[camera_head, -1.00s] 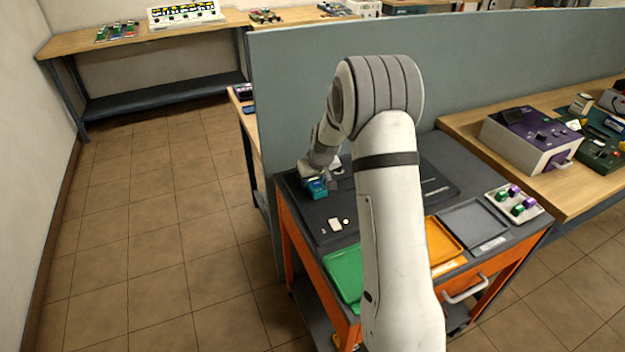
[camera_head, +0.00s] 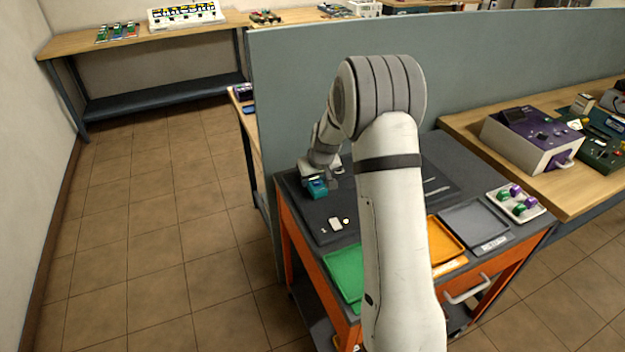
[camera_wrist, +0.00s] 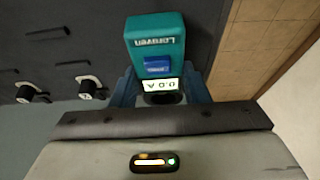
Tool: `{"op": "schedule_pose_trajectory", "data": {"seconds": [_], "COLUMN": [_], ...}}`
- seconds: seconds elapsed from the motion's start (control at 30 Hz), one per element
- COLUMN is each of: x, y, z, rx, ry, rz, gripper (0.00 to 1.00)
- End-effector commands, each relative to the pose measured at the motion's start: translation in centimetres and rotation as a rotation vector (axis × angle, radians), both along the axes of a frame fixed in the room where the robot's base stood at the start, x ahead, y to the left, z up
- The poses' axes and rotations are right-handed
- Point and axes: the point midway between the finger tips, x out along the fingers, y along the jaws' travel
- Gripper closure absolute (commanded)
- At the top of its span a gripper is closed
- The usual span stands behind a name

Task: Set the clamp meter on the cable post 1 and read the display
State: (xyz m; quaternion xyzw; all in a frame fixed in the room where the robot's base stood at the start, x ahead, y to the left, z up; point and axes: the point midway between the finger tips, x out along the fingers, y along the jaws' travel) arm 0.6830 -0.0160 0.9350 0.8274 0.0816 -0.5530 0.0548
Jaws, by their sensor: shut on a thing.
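A teal clamp meter (camera_wrist: 156,40) is held in my gripper (camera_wrist: 160,88), between its two blue-grey fingers in the wrist view. Its lit display (camera_wrist: 160,85) faces the camera upside down and appears to read 0.0 A. In the head view the meter (camera_head: 317,188) is over the left part of the dark cart top, with my gripper (camera_head: 320,175) just behind it. Two pale posts with dark centres, one (camera_wrist: 90,86) nearer the meter and one (camera_wrist: 28,93) farther left, stand apart from it in the wrist view. I cannot tell which is cable post 1. The meter's jaw is hidden.
The orange-framed cart (camera_head: 285,225) carries a green tray (camera_head: 343,270), an orange tray (camera_head: 446,240) and a grey tray (camera_head: 474,222). Small white items (camera_head: 335,223) lie on its dark top. A grey partition (camera_head: 290,80) stands behind; the floor at left is clear.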

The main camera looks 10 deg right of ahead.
Motion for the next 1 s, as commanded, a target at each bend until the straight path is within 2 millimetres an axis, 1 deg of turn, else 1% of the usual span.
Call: {"op": "schedule_pose_trajectory", "data": {"seconds": [0.43,1.0], "x": [0.0,0.0], "y": [-0.1,-0.1], "z": [0.0,-1.2], "rx": [0.0,0.0], "ry": [-0.001,-0.001], "rz": [-0.001,-0.001], "gripper": [0.93,0.93]}}
